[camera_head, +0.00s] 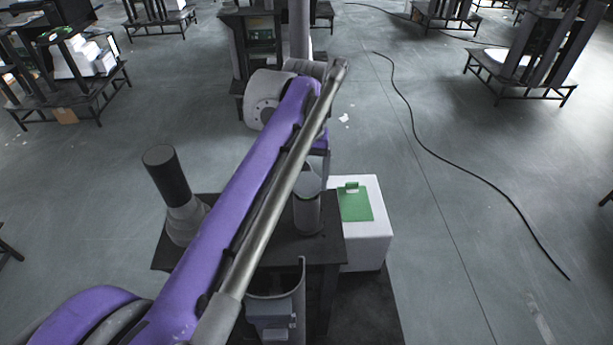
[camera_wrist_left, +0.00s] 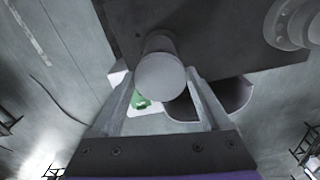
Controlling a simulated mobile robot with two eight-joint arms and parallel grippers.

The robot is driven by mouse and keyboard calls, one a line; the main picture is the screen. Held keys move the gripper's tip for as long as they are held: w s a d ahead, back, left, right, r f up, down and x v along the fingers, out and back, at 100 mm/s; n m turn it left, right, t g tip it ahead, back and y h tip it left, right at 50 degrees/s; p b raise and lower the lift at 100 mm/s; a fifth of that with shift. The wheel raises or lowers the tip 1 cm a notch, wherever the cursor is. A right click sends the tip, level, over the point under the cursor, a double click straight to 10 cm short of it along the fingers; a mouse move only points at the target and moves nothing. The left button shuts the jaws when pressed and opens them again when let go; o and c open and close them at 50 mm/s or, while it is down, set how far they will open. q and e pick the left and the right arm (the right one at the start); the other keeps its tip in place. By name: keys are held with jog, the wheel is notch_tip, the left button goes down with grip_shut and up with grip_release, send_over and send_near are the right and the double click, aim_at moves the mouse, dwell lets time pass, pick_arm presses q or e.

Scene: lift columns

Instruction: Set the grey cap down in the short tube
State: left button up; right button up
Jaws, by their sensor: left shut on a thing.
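The grey cap (camera_wrist_left: 161,76) shows as a round pale disc between the two fingertips of my left gripper (camera_wrist_left: 160,82) in the wrist view. The gripper is shut on it. In the head view the cap (camera_head: 307,187) is right above the short tube (camera_head: 307,215), a grey cylinder upright on a dark table (camera_head: 324,247). The tube (camera_wrist_left: 158,42) shows behind the cap in the wrist view, in line with it. I cannot tell whether a gap is left between them. My left gripper (camera_head: 310,170) is partly hidden by its arm. My right gripper is not in view.
A dark column on a grey flared base (camera_head: 184,215) stands at the table's left. A white box (camera_head: 372,248) with a green clipboard (camera_head: 354,203) stands at the table's right. A black cable (camera_head: 420,142) lies on open floor farther right.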

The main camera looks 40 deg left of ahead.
pick_arm(q)
jog(key=shift+f, duration=0.25)
dwell(0.3)
jog(key=o, duration=1.2)
jog(key=shift+r, duration=0.15)
jog(key=shift+r+p, duration=2.65)
jog(key=shift+r, duration=0.8)
jog(key=shift+f, duration=0.1)
